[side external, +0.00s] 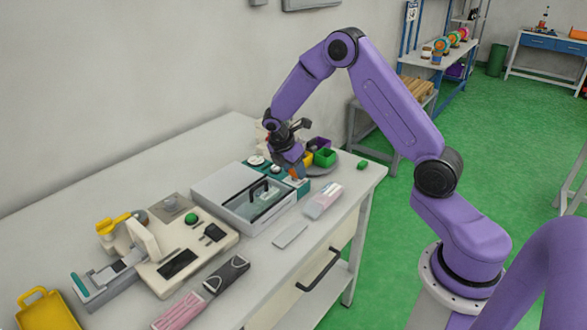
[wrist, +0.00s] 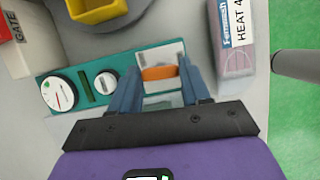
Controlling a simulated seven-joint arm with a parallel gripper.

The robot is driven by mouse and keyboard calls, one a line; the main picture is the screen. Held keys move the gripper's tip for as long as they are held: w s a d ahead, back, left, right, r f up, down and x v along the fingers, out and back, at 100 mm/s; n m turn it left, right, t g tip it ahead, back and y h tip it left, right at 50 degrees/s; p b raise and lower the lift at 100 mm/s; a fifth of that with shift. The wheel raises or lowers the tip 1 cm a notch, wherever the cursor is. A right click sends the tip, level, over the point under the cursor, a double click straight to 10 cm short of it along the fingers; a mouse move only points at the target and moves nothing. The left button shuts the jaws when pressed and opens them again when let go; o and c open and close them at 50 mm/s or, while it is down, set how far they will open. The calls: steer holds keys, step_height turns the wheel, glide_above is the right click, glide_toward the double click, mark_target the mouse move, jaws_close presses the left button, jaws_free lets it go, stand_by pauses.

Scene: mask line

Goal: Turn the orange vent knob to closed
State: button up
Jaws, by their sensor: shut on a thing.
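The orange vent knob (wrist: 159,73) lies roughly crosswise on a pale square plate at the right end of a teal panel (wrist: 82,65) in the wrist view. My gripper (wrist: 161,67) is shut on the knob, with one blue finger at each end of it. In the side view my gripper (side external: 297,175) reaches down to the teal panel beside the grey machine, and a bit of orange shows at its fingers. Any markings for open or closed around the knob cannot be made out.
The teal panel also bears a white dial with a red needle (wrist: 59,92) and a small white knob (wrist: 106,83). The grey machine (side external: 217,186) is left of my gripper.

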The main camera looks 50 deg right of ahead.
steer(key=m+g, duration=0.2)
steer(key=m, duration=0.3)
steer(key=shift+w, duration=0.15)
steer(key=m+g+y, duration=0.1)
steer(key=m, duration=0.3)
steer(key=shift+w+d, duration=0.1)
steer(key=shift+d, duration=0.05)
steer(key=m+g+y, duration=0.1)
steer(key=m+y, duration=0.1)
steer(key=m, duration=0.2)
steer(key=shift+d+m, duration=0.1)
steer(key=shift+m, duration=0.3)
steer(key=shift+d+m+y, duration=0.1)
steer(key=shift+m+y, duration=0.6)
steer(key=shift+m, duration=1.1)
steer(key=o, duration=1.1)
steer(key=shift+c, duration=0.2)
